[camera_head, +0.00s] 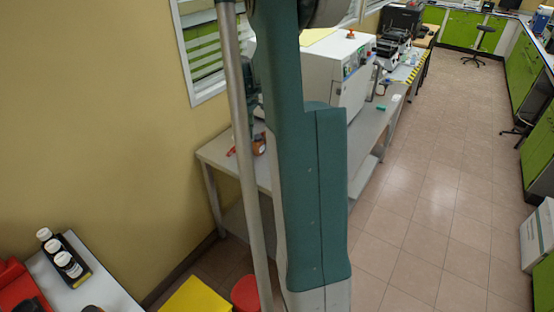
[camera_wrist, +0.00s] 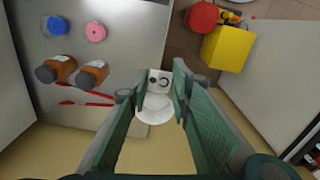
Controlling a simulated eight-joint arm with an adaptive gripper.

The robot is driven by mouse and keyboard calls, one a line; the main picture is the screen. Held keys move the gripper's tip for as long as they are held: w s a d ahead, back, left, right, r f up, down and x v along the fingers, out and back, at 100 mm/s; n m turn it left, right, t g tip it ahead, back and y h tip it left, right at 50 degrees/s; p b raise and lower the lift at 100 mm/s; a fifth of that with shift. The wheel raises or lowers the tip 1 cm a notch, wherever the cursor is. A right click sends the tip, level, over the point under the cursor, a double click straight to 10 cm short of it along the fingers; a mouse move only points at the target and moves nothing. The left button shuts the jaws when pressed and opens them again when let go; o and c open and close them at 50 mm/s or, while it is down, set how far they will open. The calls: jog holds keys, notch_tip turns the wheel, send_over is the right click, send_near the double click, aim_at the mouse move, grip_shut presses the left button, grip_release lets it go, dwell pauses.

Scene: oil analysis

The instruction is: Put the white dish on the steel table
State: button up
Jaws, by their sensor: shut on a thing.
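The white dish (camera_wrist: 155,110) shows in the wrist view between the two green fingers of my gripper (camera_wrist: 160,92). My gripper is shut on it; the exact contact is partly hidden by the fingers. The steel table (camera_wrist: 115,60) fills the upper left of the wrist view, and in that picture the dish appears just right of its edge. In the head view the steel table (camera_head: 217,152) runs along the wall.
A yellow box (camera_wrist: 228,48) and red container (camera_wrist: 201,17) are at upper right. A white instrument (camera_head: 340,65) stands farther along the table.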

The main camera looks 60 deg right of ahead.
jog(key=s+d, duration=0.7)
notch_tip(320, 180, down, 10)
jog(key=shift+s, duration=0.15)
dwell(0.4)
jog(key=shift+f+b, duration=0.5)
jog(key=shift+f, duration=2.5)
jog(key=shift+f, duration=1.9)
jog(key=shift+f+b, duration=0.15)
jog(key=shift+b, duration=0.15)
